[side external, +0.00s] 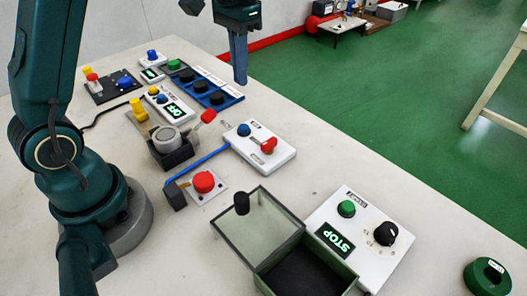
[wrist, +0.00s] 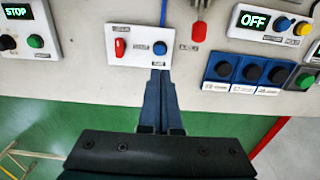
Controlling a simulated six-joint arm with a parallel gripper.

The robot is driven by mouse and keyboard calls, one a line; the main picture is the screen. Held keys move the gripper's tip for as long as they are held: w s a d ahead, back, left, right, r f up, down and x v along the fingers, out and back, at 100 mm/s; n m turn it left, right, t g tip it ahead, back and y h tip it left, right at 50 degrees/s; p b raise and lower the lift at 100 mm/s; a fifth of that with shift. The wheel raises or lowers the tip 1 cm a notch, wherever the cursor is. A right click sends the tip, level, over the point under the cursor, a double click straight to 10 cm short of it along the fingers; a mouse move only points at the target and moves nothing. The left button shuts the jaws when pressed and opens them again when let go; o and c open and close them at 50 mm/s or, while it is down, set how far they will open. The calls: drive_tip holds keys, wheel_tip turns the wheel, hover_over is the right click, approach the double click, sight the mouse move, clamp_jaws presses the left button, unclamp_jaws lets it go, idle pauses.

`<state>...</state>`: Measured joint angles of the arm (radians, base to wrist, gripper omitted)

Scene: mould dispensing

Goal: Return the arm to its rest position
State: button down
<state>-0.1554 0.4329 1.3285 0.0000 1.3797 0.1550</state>
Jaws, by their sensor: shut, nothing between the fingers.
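My gripper (side external: 239,62) is at the top middle of the side view, raised over the far edge of the table, with its fingers pointing down. In the wrist view my gripper (wrist: 159,80) has its two blue fingers side by side, shut and holding nothing. My arm stands at the left of the side view, and part of it runs out of the top of the picture. The fingers appear apart from the devices on the table.
The white table (side external: 330,160) holds a white box with a red switch (side external: 268,146), a red button (side external: 203,182), an open-lidded green box (side external: 306,268), a STOP panel (side external: 360,228), blue-based black knobs (side external: 203,87) and an OFF panel (side external: 172,110). Green floor (side external: 400,100) lies beyond.

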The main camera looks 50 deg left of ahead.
drive_tip(key=s+d+r+t, duration=0.3)
drive_tip(key=s+r, duration=0.4)
drive_tip(key=s+d+f+t, duration=0.1)
drive_tip(key=s+f+t, duration=0.1)
drive_tip(key=s+f, duration=0.3)
drive_tip(key=s, duration=0.3)
drive_tip(key=shift+s+d+f+t, duration=0.25)
drive_tip(key=shift+d+f+t, duration=0.05)
drive_tip(key=shift+d, duration=0.1)
idle(0.8)
